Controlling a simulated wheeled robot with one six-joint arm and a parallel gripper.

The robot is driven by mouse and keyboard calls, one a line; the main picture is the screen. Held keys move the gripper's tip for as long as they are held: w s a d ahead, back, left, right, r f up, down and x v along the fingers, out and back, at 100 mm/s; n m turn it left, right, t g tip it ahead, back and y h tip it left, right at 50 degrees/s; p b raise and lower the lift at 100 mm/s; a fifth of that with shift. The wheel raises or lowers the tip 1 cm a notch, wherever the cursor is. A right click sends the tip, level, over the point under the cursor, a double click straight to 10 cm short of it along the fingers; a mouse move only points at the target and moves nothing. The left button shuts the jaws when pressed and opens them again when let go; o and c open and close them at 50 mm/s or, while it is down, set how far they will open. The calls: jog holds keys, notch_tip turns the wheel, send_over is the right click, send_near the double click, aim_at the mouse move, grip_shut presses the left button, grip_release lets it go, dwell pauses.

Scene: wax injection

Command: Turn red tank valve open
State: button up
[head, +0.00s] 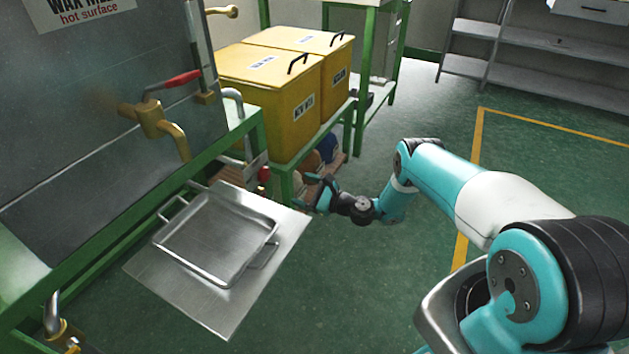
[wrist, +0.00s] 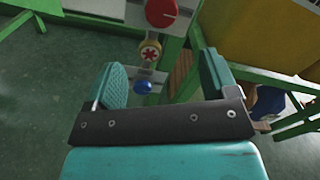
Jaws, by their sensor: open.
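A brass valve (head: 152,120) with a red lever handle (head: 181,78) sits on the front of the grey metal tank (head: 80,130). Its lever points right and slightly up, and its spout bends down. In the wrist view, a red round knob (wrist: 161,12), a yellow-rimmed red star-shaped handle (wrist: 150,52) and a blue knob (wrist: 143,87) stand in a line beyond my fingers. My gripper (head: 314,191) is low, right of the metal tray and beside the green stand. It also shows in the wrist view (wrist: 161,75), open and empty, apart from the lever valve.
A metal tray (head: 215,235) rests on a flat plate (head: 145,265) below the valve. Yellow bins (head: 262,118) stand on a green stand (head: 287,175) behind my gripper. Another brass fitting (head: 60,325) is at lower left. The green floor (head: 330,290) in front is clear.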

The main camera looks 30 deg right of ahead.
jog(key=shift+p+v, duration=1.6)
jog(key=shift+p, duration=0.55)
